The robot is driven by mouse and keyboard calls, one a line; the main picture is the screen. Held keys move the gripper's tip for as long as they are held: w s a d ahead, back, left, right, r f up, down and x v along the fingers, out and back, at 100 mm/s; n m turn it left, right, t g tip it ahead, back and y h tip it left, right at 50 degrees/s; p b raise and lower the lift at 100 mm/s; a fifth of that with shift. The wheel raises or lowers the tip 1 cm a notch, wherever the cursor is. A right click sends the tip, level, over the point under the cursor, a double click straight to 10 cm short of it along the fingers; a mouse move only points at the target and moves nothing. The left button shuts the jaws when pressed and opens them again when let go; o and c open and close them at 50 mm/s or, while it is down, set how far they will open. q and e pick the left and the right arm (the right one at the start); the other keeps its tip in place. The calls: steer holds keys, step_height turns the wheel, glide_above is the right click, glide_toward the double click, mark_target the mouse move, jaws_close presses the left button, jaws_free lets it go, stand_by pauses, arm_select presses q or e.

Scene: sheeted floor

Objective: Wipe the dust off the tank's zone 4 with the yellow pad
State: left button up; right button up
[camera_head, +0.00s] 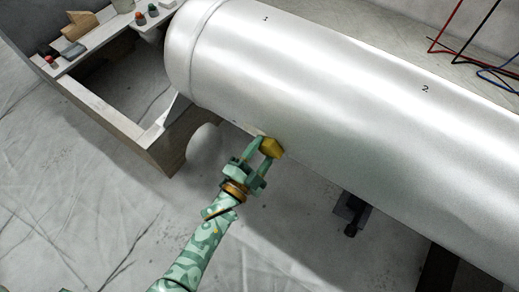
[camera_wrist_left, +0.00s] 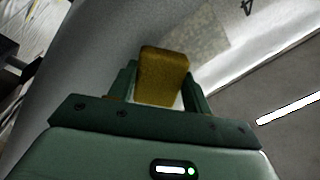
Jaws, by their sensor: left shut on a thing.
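The silver tank (camera_head: 330,95) lies across the head view, with numbers 1 and 2 on its upper side. My left gripper (camera_head: 262,156) is shut on the yellow pad (camera_head: 272,147) at the tank's lower edge. In the left wrist view the pad (camera_wrist_left: 163,75) stands between the two fingers, in front of the tank's curved side (camera_wrist_left: 95,60). A dull brownish dust patch (camera_wrist_left: 207,48) shows just right of the pad, below a number 4 (camera_wrist_left: 247,6). The pad hides part of the surface there. I cannot tell whether it touches the tank. My right gripper is not in view.
A wooden bench frame (camera_head: 140,135) with blocks and small coloured knobs on it stands at the upper left, near the tank's end. Red, black and blue cables (camera_head: 455,40) lie at the upper right. The sheeted floor (camera_head: 80,220) is open at the lower left.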

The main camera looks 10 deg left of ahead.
arm_select(q)
steer(key=shift+s+d+n, duration=0.3)
steer(key=shift+s+n, duration=0.1)
steer(key=shift+w+a+p, duration=0.1)
steer(key=shift+w+a, duration=0.4)
steer(key=shift+a, duration=0.55)
steer(key=shift+w+a+p, duration=0.1)
steer(key=shift+w+a, duration=0.35)
steer(key=shift+a, duration=0.55)
steer(key=shift+w+a+p, duration=0.1)
steer(key=shift+w+a, duration=0.4)
steer(key=shift+a, duration=0.55)
steer(key=shift+w+a, duration=0.35)
steer(key=shift+a, duration=0.55)
steer(key=shift+w+a, duration=0.3)
steer(key=shift+a, duration=0.55)
steer(key=shift+s, duration=0.1)
glide_toward(240, 124)
steer(key=shift+w+f+p, duration=0.25)
steer(key=shift+p, duration=0.05)
